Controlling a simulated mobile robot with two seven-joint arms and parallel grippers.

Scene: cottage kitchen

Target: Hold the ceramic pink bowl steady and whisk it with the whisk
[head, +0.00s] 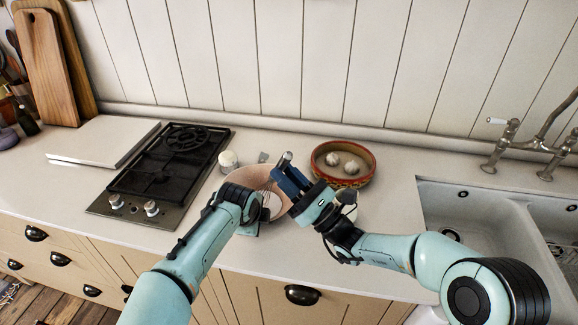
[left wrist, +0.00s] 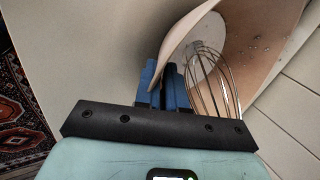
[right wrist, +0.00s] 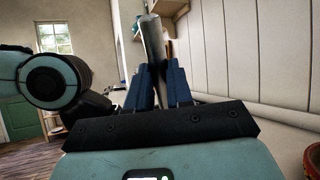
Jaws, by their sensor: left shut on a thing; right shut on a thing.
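The pink bowl (head: 276,206) stands on the counter in the middle of the head view, partly hidden by my left arm. My left gripper (left wrist: 168,88) is shut on the bowl's rim in the left wrist view, where the bowl's pale pink wall (left wrist: 262,45) shows. The whisk's wire loops (left wrist: 210,80) are inside the bowl. The whisk's metal handle (head: 284,160) rises above my right gripper (head: 287,182). In the right wrist view the blue fingers of my right gripper (right wrist: 158,85) are closed around the handle (right wrist: 152,38).
A red-brown patterned dish (head: 342,182) with white round items stands right of the bowl. A white round item (head: 228,160) sits left behind it. The gas hob (head: 165,165) is to the left, the white sink (head: 470,215) to the right. A white object partly shows behind my right wrist.

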